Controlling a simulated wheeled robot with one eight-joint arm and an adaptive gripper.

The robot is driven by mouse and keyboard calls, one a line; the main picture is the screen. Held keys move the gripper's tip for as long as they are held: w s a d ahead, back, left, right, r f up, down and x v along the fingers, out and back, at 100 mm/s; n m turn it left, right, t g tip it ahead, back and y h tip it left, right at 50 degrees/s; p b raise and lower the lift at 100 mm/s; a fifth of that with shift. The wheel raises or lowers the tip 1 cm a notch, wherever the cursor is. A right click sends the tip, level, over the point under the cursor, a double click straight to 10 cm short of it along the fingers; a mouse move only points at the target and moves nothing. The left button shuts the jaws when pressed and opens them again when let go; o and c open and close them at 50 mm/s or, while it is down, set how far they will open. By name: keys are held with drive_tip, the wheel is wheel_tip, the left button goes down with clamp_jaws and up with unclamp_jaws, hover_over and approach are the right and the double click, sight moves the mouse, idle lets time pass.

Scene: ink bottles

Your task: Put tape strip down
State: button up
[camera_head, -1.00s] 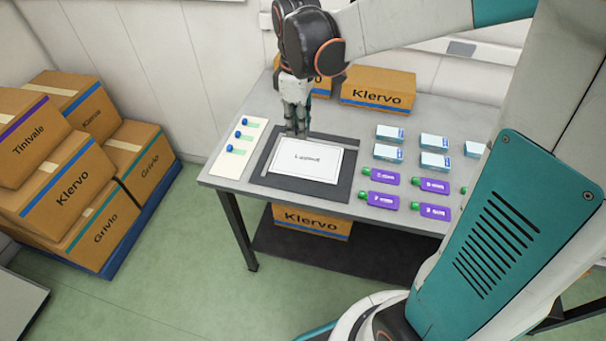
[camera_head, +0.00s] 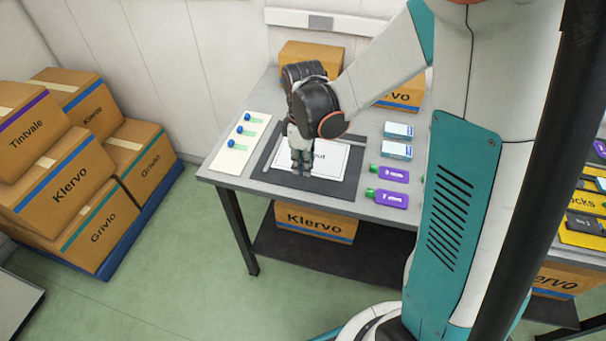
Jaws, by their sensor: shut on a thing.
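My gripper (camera_head: 301,168) points down over the front part of a white printed sheet (camera_head: 332,163), which lies on a dark grey mat (camera_head: 264,160) on the table. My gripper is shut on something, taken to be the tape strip. The strip itself is too small or hidden behind the fingers to make out. Whether the fingertips touch the sheet or mat I cannot tell. My arm covers part of the sheet's print and the mat's back edge.
A white card (camera_head: 229,160) with blue-and-green pieces lies left of the mat. Klervo cartons (camera_head: 402,94) are at the table's back. My arm and column hide the table's right part.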

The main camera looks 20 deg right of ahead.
drive_tip(key=shift+f+b, duration=0.7)
drive_tip(key=shift+f, duration=1.25)
drive_tip(key=shift+f, duration=0.2)
drive_tip(key=o, duration=0.7)
drive_tip(key=shift+r, duration=0.15)
